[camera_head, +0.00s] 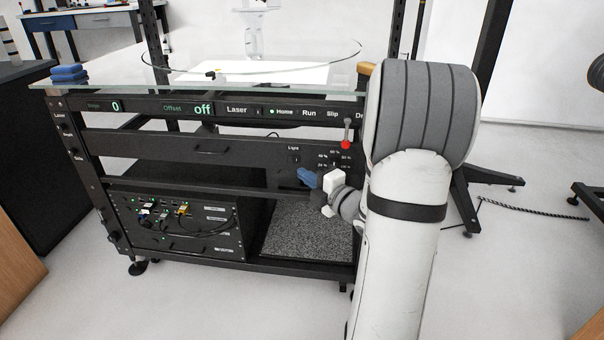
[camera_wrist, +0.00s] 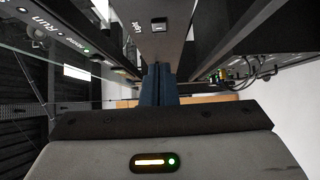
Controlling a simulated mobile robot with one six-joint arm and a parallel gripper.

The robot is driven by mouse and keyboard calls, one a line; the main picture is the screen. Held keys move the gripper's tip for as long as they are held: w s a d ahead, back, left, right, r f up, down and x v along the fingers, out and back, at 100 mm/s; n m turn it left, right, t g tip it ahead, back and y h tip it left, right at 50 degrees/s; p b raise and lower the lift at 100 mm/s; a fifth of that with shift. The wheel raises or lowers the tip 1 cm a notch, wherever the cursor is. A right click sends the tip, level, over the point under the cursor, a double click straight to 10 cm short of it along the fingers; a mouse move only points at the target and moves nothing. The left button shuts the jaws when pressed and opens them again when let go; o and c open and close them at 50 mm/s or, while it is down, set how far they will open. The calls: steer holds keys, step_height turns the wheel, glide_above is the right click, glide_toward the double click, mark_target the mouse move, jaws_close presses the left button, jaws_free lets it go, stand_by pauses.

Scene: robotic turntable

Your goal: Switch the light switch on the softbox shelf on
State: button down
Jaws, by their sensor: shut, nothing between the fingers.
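The light switch (camera_head: 295,159) is a small control under the "Light" label on the dark front panel of the shelf (camera_head: 240,154). It also shows in the wrist view as a small square rocker (camera_wrist: 158,24) near the top, with the label beside it. I cannot tell which way the rocker is set. My gripper (camera_head: 307,177) has blue fingers. In the head view they appear just below and right of the switch, in front of the unit. In the wrist view the fingers (camera_wrist: 158,85) are shut and empty, and appear apart from the switch.
A dial with percent marks (camera_head: 334,160) and a red-knobbed lever (camera_head: 346,143) are right of the switch. A glass top (camera_head: 120,82) overhangs above. Below are an electronics box with cables (camera_head: 180,222) and a grey speckled slab (camera_head: 308,232). Open floor lies in front.

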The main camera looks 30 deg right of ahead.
steer(key=s+d+p, duration=0.1)
steer(key=s+d, duration=0.3)
steer(key=s, duration=0.3)
steer(key=shift+d+p, duration=0.15)
steer(key=shift+p, duration=0.25)
steer(key=shift+r, duration=0.1)
steer(key=w+a+r+m+g+h+p, duration=0.15)
steer(key=r+m+g+h+p, duration=0.35)
steer(key=r+p, duration=0.6)
steer(key=a+r+m+g+h+p, duration=0.25)
steer(key=r+m+p, duration=0.45)
steer(key=r+p, duration=0.35)
steer(key=s+a+r+m+g+y+p, duration=0.3)
steer(key=s+a+r+m+g+p, duration=0.4)
steer(key=s+a+r+p, duration=0.8)
steer(key=shift+s+a+r+m, duration=0.9)
steer(key=shift+s+m, duration=0.2)
steer(key=shift+s, duration=0.1)
